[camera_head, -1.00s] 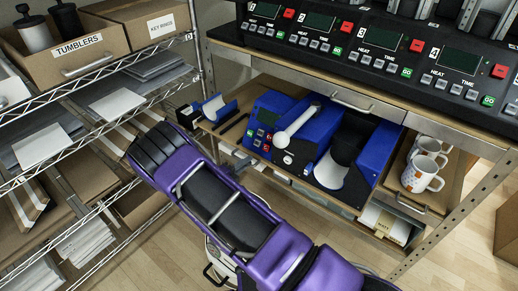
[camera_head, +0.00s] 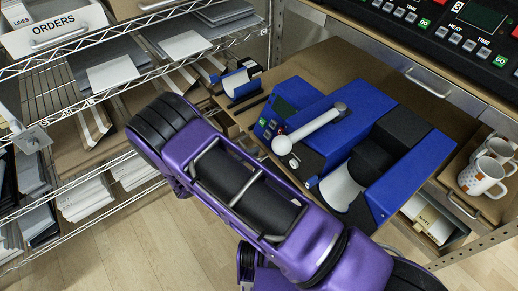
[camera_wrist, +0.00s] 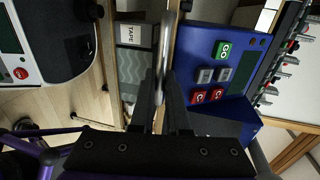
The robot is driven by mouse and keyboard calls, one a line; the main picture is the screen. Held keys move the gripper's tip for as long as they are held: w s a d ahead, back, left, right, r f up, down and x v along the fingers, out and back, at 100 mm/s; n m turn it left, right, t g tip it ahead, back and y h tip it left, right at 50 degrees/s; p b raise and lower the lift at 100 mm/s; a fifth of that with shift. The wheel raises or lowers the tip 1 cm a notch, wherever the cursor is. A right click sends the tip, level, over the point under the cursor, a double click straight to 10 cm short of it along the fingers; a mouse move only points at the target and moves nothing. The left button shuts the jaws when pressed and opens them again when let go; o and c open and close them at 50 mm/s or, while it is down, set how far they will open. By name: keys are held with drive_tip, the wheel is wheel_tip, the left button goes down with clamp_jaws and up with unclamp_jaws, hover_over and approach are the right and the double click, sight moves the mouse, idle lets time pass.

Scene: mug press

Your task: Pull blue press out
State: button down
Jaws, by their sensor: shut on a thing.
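The blue press (camera_head: 350,130) stands on a brown pull-out shelf (camera_head: 350,65), with its white-knobbed lever and dark round mug clamp facing me. Its blue control panel (camera_wrist: 225,72) with green and red buttons shows at the right in the wrist view. My gripper (camera_wrist: 164,82) is shut on a metal handle (camera_wrist: 164,45) running along the shelf's front edge, beside the panel. In the head view my purple arm reaches across in front of the shelf and hides most of the gripper and handle.
White patterned mugs (camera_head: 483,174) sit on a shelf at the right. A wire rack (camera_head: 70,75) with papers and boxes stands at the left. A black control bench (camera_head: 440,22) is above the press. Bare floor lies below.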

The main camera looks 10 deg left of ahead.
drive_tip(key=shift+s+a, duration=0.1)
drive_tip(key=shift+a, duration=0.15)
drive_tip(key=c, duration=0.9)
unclamp_jaws()
drive_tip(key=shift+d, duration=0.1)
drive_tip(key=v, duration=1.7)
